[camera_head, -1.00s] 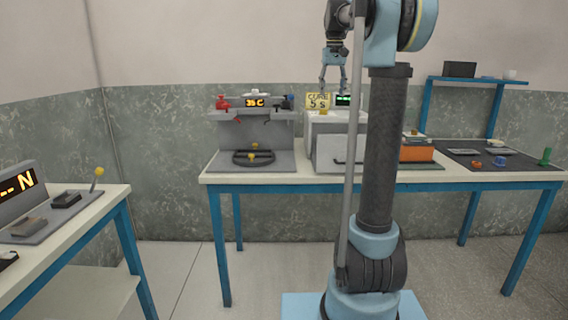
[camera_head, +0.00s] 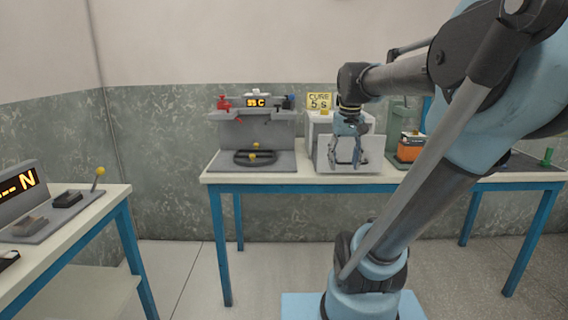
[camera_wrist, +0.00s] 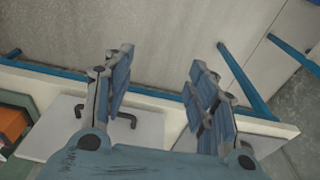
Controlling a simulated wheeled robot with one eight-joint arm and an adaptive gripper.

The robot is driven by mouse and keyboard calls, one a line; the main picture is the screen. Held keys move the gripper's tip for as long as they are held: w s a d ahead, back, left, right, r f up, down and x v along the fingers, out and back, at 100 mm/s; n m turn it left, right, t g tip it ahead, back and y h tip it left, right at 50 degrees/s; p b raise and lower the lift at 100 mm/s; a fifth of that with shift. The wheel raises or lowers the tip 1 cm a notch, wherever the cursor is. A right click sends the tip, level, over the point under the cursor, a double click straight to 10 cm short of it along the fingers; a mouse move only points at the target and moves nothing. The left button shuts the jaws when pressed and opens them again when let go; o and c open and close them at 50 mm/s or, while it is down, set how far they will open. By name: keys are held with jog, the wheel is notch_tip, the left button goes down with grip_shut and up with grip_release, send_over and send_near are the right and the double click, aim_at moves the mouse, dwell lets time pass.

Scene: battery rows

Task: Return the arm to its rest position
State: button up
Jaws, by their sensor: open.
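My gripper (camera_head: 345,160) is open and empty. In the head view it hangs in front of the grey-white box (camera_head: 318,142) with the "CURE 5 S" sign (camera_head: 319,101), fingers pointing down. I cannot tell how far it is from the box. In the wrist view the two blue-grey fingers (camera_wrist: 165,95) are spread apart with nothing between them. Behind them show the table edge, a white panel with a dark handle (camera_wrist: 72,118) and the floor. My arm reaches from the base at lower center up to the right, then left to the gripper.
The long table (camera_head: 290,179) carries a grey station (camera_head: 275,135) with a "C" display and an orange block (camera_head: 410,147) beside the box. A second table (camera_head: 72,246) with a lever stands at left. Open floor (camera_head: 185,275) lies between the tables.

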jog(key=s+f, duration=0.6)
jog(key=f, duration=0.3)
jog(key=s+f, duration=0.7)
jog(key=f, duration=0.2)
jog(key=shift+s+f+t, duration=0.2)
jog(key=shift+s+t, duration=0.05)
jog(key=shift+t, duration=0.05)
jog(key=shift+w, duration=0.1)
jog(key=shift+w+f, duration=0.2)
jog(key=shift+w, duration=0.15)
